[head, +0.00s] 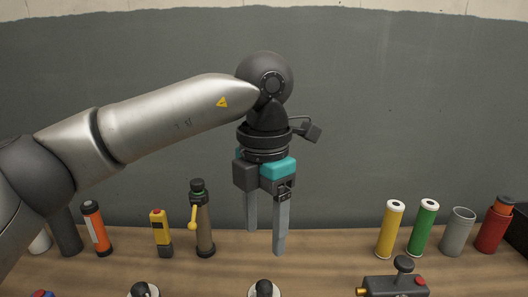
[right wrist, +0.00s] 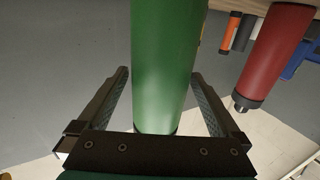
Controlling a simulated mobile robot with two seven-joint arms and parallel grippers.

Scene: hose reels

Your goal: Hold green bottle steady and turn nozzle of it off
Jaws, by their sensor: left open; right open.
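A large green bottle (right wrist: 163,65) fills the middle of the right wrist view; its lower end is hidden behind my gripper's palm. My right gripper (right wrist: 163,85) is open, with one finger on each side of the bottle and a gap beside each. It is outside the head view. My left gripper (head: 265,240) is open and empty, pointing down over the table. In the head view a green cylinder with a white top (head: 423,228) stands at right; I cannot tell if it is the same bottle. A dark bottle with a yellow lever (head: 202,225) stands left of my left gripper.
On the wooden table (head: 330,245) stand a yellow cylinder (head: 389,230), a grey cup (head: 457,232), a red canister (head: 493,230), an orange flashlight (head: 96,228) and a yellow device (head: 160,233). A red cylinder (right wrist: 275,55) is right of the green bottle in the wrist view.

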